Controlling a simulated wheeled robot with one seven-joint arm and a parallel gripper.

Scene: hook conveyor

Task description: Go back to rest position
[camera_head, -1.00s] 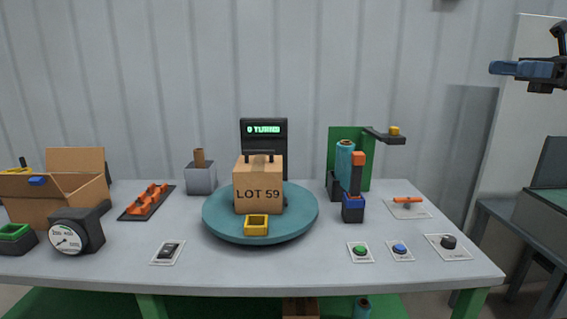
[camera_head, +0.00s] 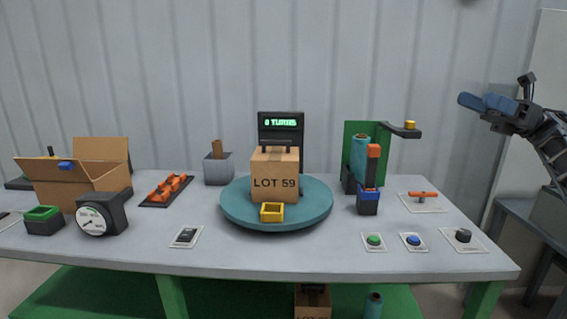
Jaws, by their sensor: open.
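My gripper (camera_head: 472,101) is in the upper right of the head view, with blue fingers pointing left. It is open and holds nothing that I can see. It is in the air, above and to the right of the grey table (camera_head: 330,250), apart from everything on it. My dark forearm runs from it to the right edge. A teal turntable (camera_head: 235,208) stands in the middle of the table. It bears a cardboard box marked LOT 59 (camera_head: 274,183) and a small yellow tray (camera_head: 272,212). A black display (camera_head: 281,124) behind reads 0 TURNS.
A green panel stand (camera_head: 380,132) with a teal cylinder (camera_head: 360,158) is right of the turntable. Buttons (camera_head: 374,240) and a knob (camera_head: 463,235) line the right front. An open carton (camera_head: 75,195) and a gauge (camera_head: 97,218) are at left. A side table (camera_head: 517,210) stands at right.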

